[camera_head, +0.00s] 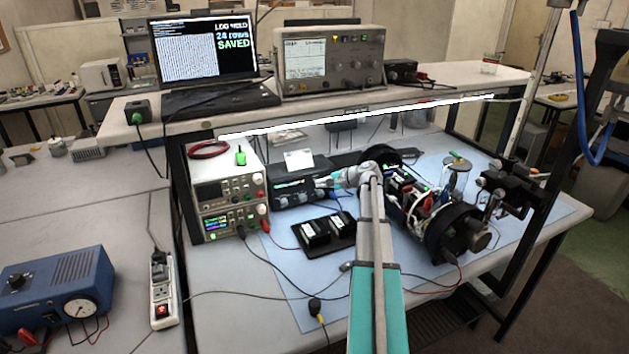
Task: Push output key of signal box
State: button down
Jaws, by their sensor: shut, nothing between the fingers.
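The black box with a small green display (290,187), which looks like the signal box, stands at the back of the bench, right of the bench power supply. My arm reaches up from the bottom of the picture, and my gripper (322,183) points left at the right part of that box's front. The gripper is shut and empty. Its tips overlap the front panel in the picture; I cannot tell whether they touch it. The output key is too small to make out, and the gripper hides part of the panel.
The power supply (228,196) stands left of the box. A black tray with two dark blocks (326,234) lies in front. The opened cylinder with electronics (433,205) lies close right of my arm. A lit shelf edge (350,115) runs above. Loose cables cross the bench.

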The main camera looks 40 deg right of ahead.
jog(key=shift+w+d, duration=0.2)
jog(key=shift+w, duration=0.5)
dwell(1.0)
jog(key=shift+s, duration=0.1)
jog(key=shift+s+a, duration=0.2)
jog(key=shift+s, duration=0.55)
jog(key=shift+s, duration=0.1)
jog(key=shift+s+a, duration=0.25)
jog(key=shift+s, duration=0.7)
jog(key=shift+s+a, duration=0.25)
jog(key=shift+s, duration=0.65)
jog(key=shift+s+a, duration=0.25)
jog(key=shift+s, duration=0.7)
